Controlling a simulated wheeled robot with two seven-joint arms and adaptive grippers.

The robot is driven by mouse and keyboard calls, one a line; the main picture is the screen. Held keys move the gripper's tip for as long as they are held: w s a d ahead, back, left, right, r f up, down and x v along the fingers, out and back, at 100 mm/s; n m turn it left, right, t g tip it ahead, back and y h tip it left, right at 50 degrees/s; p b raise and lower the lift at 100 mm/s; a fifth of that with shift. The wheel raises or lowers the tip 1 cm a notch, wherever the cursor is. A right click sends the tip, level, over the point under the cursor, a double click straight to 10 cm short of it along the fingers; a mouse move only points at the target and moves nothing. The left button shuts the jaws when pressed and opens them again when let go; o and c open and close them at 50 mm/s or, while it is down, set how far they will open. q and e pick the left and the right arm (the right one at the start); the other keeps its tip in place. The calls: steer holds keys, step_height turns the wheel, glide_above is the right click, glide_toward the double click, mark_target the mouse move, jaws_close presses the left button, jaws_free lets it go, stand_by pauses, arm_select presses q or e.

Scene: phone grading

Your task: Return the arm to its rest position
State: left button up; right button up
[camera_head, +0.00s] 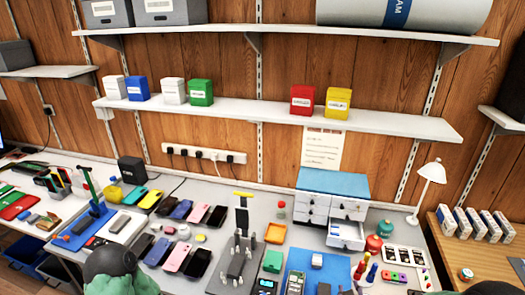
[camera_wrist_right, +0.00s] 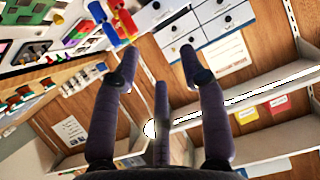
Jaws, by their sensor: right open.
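My right gripper (camera_wrist_right: 187,60) shows in the right wrist view with its dark fingers spread apart. Nothing is held between them. Beyond the fingers are a white drawer unit (camera_wrist_right: 215,22) and the wooden wall, turned in the picture. No right fingers show in the head view; only a dark rounded part at the bottom right edge is seen, which may be mine. A dark and green rounded part at the bottom left also may be mine. No left gripper fingers can be seen.
The grey bench holds several phones (camera_head: 173,257), a grey stand with a yellow top (camera_head: 240,240), an orange tray (camera_head: 275,233), a blue mat (camera_head: 338,272), a drawer unit (camera_head: 332,200) and a white lamp (camera_head: 431,174). A shelf (camera_head: 390,123) with boxes runs above.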

steer(key=s+a+f+g+y, duration=0.4)
steer(key=s+a+f+g, duration=0.3)
steer(key=f, duration=0.6)
steer(key=s+a+f+g+y, duration=0.1)
steer(key=s+a+f+g, duration=0.3)
steer(key=s, duration=0.4)
steer(key=s+a+f+g+y, duration=0.1)
steer(key=s+a+f+y, duration=0.1)
steer(key=s+a+f, duration=0.35)
steer(key=b+x, duration=0.7)
steer(key=b, duration=0.3)
steer(key=shift+s+d+f, duration=0.3)
steer(key=shift+s+d, duration=0.05)
steer(key=shift+s, duration=0.2)
